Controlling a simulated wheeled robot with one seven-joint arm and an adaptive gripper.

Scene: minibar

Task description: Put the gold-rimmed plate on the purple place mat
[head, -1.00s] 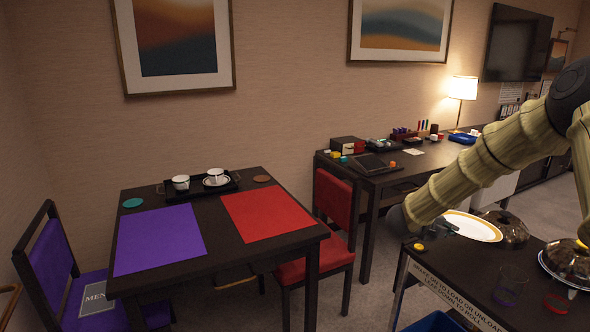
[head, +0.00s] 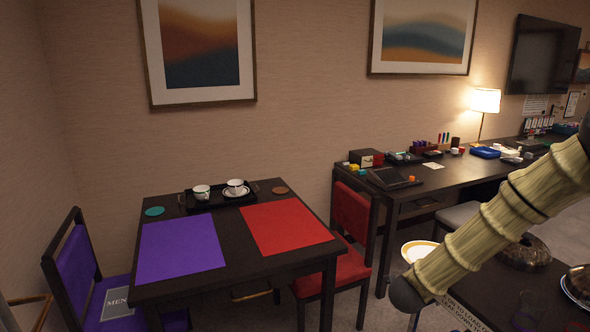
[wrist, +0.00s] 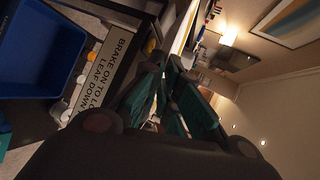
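The gold-rimmed plate (head: 418,249) is white with a yellow-gold rim. In the head view it shows just left of my arm, which covers part of it, by the near left end of the dark cart. In the wrist view the plate (wrist: 183,30) shows as a pale, nearly edge-on strip at the fingertips. My gripper (wrist: 178,68) appears shut on its edge; the exact contact is dark. In the head view the fingers are hidden behind my arm. The purple place mat (head: 182,246) lies flat and bare on the left of the dark table (head: 243,271).
A red mat (head: 285,227) lies beside the purple one. Behind them is a black tray (head: 217,222) with two cups. A red chair (head: 350,224) stands between table and cart. The cart holds a domed cover (head: 525,254). A blue bin (wrist: 38,50) is below the gripper.

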